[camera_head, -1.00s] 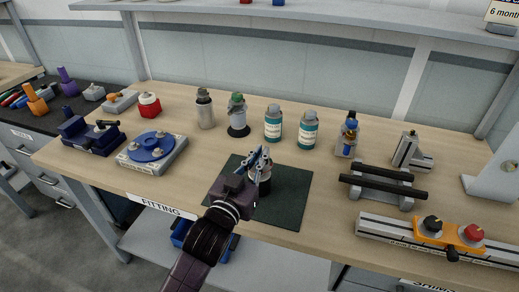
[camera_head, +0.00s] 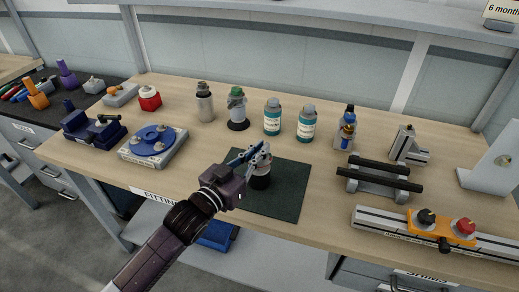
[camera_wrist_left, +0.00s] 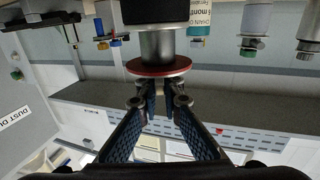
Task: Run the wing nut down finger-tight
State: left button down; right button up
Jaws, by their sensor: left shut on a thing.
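A small upright cylinder (camera_head: 261,182) with a black base and grey body stands on the dark green mat (camera_head: 288,196). In the left wrist view it appears upside down, with a grey body (camera_wrist_left: 157,45) and a red disc (camera_wrist_left: 159,66). My left gripper (camera_head: 260,152) reaches in from the left at the cylinder's top. In the wrist view its blue-padded fingertips (camera_wrist_left: 160,103) are close together beside the red disc, on the cylinder's axis. They are shut on a small part there, which I take as the wing nut, mostly hidden by the fingers. My right gripper is not in view.
Several bottles, including a teal-labelled one (camera_head: 272,118), stand behind the mat. A blue turntable fixture (camera_head: 152,142) is to the left. A black-barred stand (camera_head: 380,178) and an orange block on a rail (camera_head: 440,226) are to the right.

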pick_arm(q)
jog(key=shift+f, duration=0.15)
dwell(0.5)
jog(key=c, duration=2.1)
grip_release()
jog(key=shift+a, duration=0.1)
jog(key=shift+s, duration=0.1)
jog(key=shift+p+v, duration=0.75)
jog(key=shift+v, duration=0.75)
jog(key=shift+d+r+p+v, duration=0.15)
jog(key=shift+p+v, duration=0.35)
jog(key=shift+v, duration=0.95)
jog(key=shift+d+r+p+v, duration=0.15)
jog(key=shift+p+v, duration=0.3)
jog(key=shift+v, duration=1)
jog(key=shift+s, duration=0.15)
